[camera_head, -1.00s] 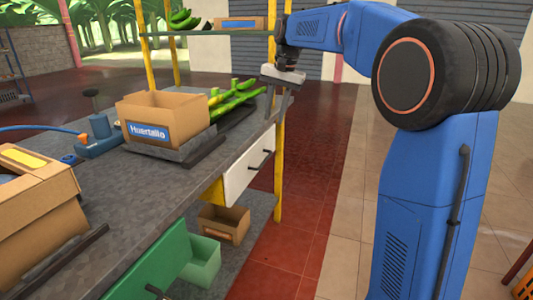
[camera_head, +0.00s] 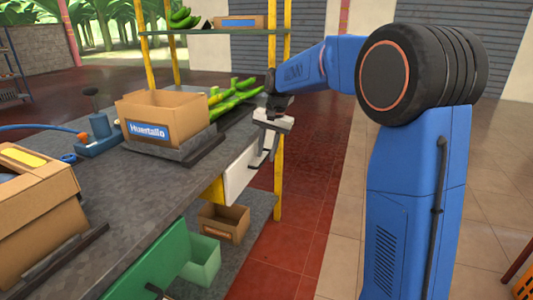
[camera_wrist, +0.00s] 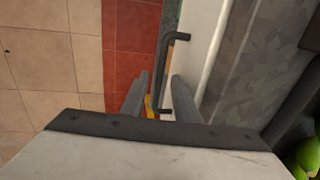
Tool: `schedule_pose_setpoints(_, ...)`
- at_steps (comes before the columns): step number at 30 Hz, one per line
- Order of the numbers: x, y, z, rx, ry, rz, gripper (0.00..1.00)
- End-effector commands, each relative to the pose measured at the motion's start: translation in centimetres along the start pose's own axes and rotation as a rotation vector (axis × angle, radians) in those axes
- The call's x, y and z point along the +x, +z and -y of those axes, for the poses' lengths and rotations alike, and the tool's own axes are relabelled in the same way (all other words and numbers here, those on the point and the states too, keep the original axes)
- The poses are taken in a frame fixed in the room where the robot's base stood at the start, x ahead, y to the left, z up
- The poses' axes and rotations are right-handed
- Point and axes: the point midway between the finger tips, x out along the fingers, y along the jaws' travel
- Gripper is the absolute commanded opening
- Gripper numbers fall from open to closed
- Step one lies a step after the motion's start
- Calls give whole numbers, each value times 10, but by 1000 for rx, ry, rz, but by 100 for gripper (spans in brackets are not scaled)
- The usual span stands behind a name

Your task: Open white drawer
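The white drawer (camera_head: 236,180) sits under the right edge of the grey workbench and looks shut. Its front also shows in the wrist view (camera_wrist: 200,45). Its dark bar handle (camera_wrist: 162,70) stands out from the front. My gripper (camera_head: 263,160) is just in front of the drawer and partly covers its front and handle in the head view. In the wrist view my gripper (camera_wrist: 160,85) is open, and the handle appears between its two fingers. I cannot tell whether a finger touches the handle.
A Huertallo cardboard box (camera_head: 160,118) and green stems (camera_head: 235,98) are on the workbench (camera_head: 100,195). A yellow post (camera_head: 278,175) stands close beside the drawer. A green drawer (camera_head: 155,262) is nearer, and a small cardboard box (camera_head: 223,223) sits below.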

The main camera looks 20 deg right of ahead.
Motion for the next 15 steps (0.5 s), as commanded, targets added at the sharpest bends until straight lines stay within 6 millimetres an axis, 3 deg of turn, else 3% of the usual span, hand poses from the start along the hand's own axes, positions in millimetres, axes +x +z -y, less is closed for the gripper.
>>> schedule_pose_setpoints(11, 5, 0, 0, 0, -1, -1, 28)
schedule_pose_setpoints(15, 5, 0, 0, 0, 0, -1, 0)
